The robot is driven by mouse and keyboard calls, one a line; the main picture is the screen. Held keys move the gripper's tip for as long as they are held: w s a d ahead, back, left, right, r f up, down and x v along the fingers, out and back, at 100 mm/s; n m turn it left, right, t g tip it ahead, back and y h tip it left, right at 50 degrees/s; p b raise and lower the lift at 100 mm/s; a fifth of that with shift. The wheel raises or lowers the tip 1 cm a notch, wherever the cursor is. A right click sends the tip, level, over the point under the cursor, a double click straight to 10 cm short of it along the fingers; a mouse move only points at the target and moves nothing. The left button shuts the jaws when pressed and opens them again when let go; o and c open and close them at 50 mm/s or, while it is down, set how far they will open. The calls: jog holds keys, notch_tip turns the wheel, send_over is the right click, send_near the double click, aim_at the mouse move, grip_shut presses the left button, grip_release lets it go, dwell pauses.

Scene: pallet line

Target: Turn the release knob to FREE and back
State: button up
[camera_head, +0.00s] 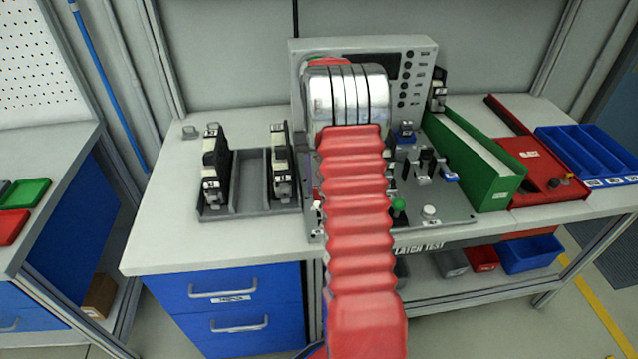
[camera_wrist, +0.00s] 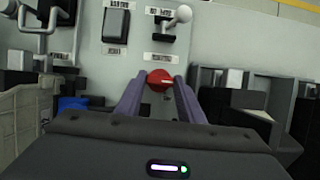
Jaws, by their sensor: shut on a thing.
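The red release knob (camera_wrist: 160,77) shows in the wrist view on a light grey panel, with a pale mark across its face. My gripper (camera_wrist: 160,88) is shut on the knob, one finger on each side. I cannot read the small label beside it, so which position the knob points to is unclear. In the head view my red-sleeved arm covers the middle of the latch test station (camera_head: 447,207) and hides the knob and my fingertips.
A grey tray (camera_head: 250,208) with black-and-white latch units stands left of my arm. A green bin (camera_head: 490,190), a red tray (camera_head: 540,180) and a blue tray (camera_head: 590,155) stand to the right. The bench's left front corner is clear.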

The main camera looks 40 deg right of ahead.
jog(key=shift+w+r+n, duration=0.1)
jog(key=shift+w+n, duration=0.2)
jog(key=o, duration=1.1)
jog(key=shift+s, duration=0.15)
jog(key=shift+c, duration=0.2)
jog(key=v, duration=1.3)
jog(key=shift+r, duration=0.35)
jog(key=shift+a, duration=0.15)
